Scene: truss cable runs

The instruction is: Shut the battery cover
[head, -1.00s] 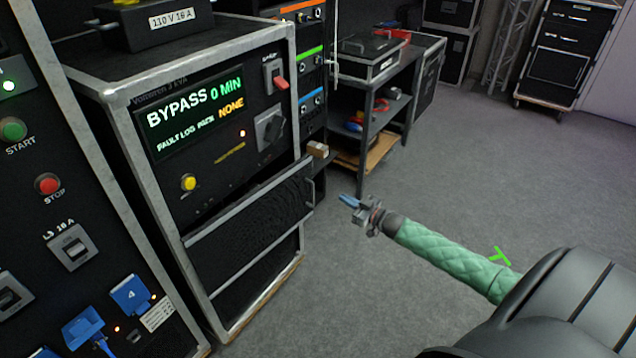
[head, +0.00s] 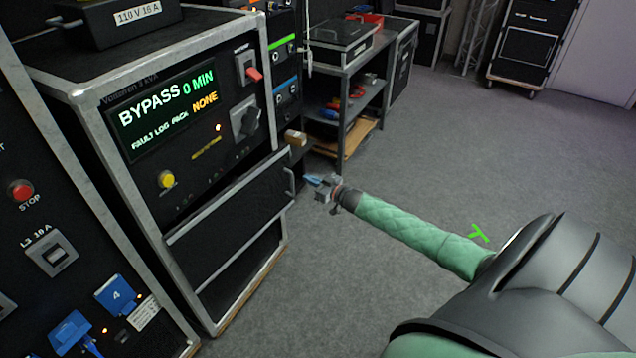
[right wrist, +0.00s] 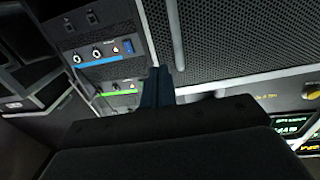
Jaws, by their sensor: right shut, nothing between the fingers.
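The battery cover (head: 230,208) is a dark panel with metal edge strips and a handle (head: 289,183) at its right end. It is low on the front of the cabinet with the BYPASS screen (head: 165,108). It appears to stand out from the front, with a dark opening (head: 240,268) below it. My right gripper (head: 317,181) is shut and empty, just right of the handle in the head view; I cannot tell whether it touches. In the right wrist view its blue fingers (right wrist: 157,86) are together before a perforated panel (right wrist: 240,38). My left gripper is not in view.
A rack with a red STOP button (head: 21,190) and blue plugs is at left. Grey floor (head: 440,130) is open to the right.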

